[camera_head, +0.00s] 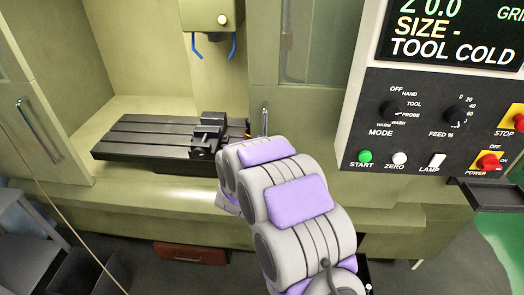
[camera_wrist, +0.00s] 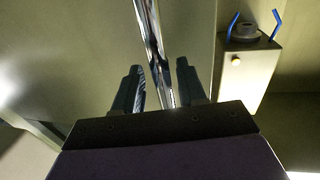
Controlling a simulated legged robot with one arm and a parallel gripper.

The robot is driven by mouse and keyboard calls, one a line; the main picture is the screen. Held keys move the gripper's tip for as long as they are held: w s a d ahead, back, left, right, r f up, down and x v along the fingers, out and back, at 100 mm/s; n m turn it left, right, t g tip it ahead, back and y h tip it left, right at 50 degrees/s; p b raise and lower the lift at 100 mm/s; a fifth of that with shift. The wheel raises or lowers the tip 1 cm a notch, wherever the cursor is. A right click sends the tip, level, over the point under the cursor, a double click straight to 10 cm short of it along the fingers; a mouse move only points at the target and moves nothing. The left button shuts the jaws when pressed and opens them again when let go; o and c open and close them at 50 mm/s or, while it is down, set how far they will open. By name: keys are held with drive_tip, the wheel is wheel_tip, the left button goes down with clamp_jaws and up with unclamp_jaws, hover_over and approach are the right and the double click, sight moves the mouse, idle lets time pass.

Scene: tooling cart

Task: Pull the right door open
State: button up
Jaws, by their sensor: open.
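The right door (camera_head: 305,100) is a greenish panel with a window, to the right of the machine's opening. Its upright chrome handle (camera_head: 265,118) shows just above my arm in the head view. In the wrist view the handle (camera_wrist: 150,45) runs between the two dark fingers of my gripper (camera_wrist: 158,75). The fingers are open, one on each side of the bar. I see a gap on the right side; contact on the left side is unclear. My arm hides the gripper in the head view.
A slotted table with a vise (camera_head: 208,135) lies inside the opening. A spindle head with blue nozzles (camera_head: 213,20) hangs above it. The left door handle (camera_head: 38,130) is at far left. A control panel (camera_head: 435,110) stands close on the right.

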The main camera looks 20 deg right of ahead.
drive_tip(key=p+v, duration=0.7)
drive_tip(key=v, duration=1)
idle(0.4)
drive_tip(key=shift+f, duration=0.1)
idle(0.5)
